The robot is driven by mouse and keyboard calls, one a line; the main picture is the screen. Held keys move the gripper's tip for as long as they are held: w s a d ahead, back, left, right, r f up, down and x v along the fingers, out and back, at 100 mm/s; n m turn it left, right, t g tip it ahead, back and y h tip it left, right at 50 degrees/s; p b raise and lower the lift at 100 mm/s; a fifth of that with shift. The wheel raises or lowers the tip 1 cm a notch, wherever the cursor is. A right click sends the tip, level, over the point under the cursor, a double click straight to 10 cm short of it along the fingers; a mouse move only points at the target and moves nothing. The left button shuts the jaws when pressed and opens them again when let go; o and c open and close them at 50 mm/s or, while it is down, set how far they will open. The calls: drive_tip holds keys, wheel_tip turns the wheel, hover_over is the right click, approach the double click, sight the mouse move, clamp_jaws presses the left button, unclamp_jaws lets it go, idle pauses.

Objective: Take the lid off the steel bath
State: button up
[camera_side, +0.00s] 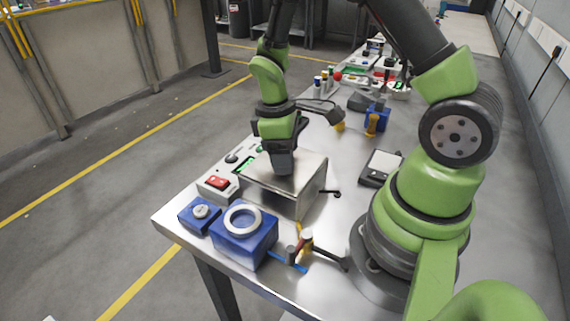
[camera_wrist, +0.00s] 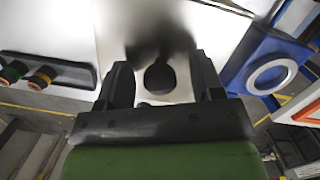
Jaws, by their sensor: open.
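The steel bath (camera_side: 310,195) is a box with a bright metal top near the front left end of the bench. Its flat top, where the lid (camera_side: 312,165) sits, also fills the middle of the wrist view (camera_wrist: 115,40). A round dark knob (camera_wrist: 160,78) on it shows between the fingers in the wrist view. My gripper (camera_side: 282,168) points down over the middle of the bath, its tips at or just above the top. In the wrist view my gripper (camera_wrist: 162,82) is open, one finger on each side of the knob, with gaps visible. The side view hides the knob.
A blue box with a white ring (camera_side: 243,220) stands close in front of the bath. A smaller blue box (camera_side: 200,214) and a control panel with a red switch (camera_side: 218,183) sit left. A small scale (camera_side: 381,166) lies right. Thin handled items (camera_side: 303,245) lie near the front.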

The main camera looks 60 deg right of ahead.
drive_tip(key=shift+c, duration=0.4)
drive_tip(key=c, duration=0.9)
drive_tip(key=shift+c, duration=0.3)
drive_tip(key=shift+r, duration=0.1)
